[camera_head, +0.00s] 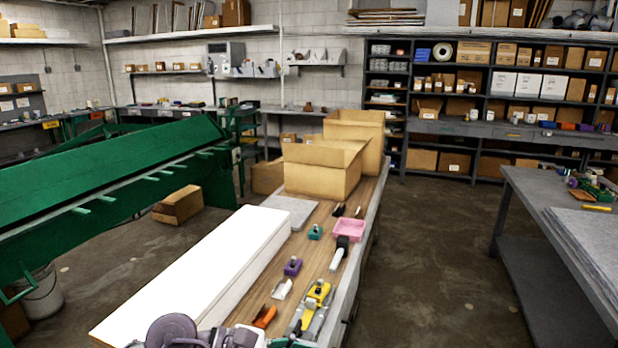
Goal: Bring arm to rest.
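Neither of my grippers shows in the head view, and I see no part of either arm that I can be sure of. Whether they are open or shut is hidden. The workbench (372,213) with a wood-look top runs away from me in the middle. A long white box-like piece (205,272) lies along its left side. A round grey-purple item (172,331) is cut off by the bottom edge; I cannot tell what it is.
Open cardboard boxes (318,181) stand at the bench's far end. A pink tray (349,230), a purple item (292,267) and a yellow tool (319,290) lie on its right side. A green machine (110,185) stands left, a grey table (560,215) right. Floor between is clear.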

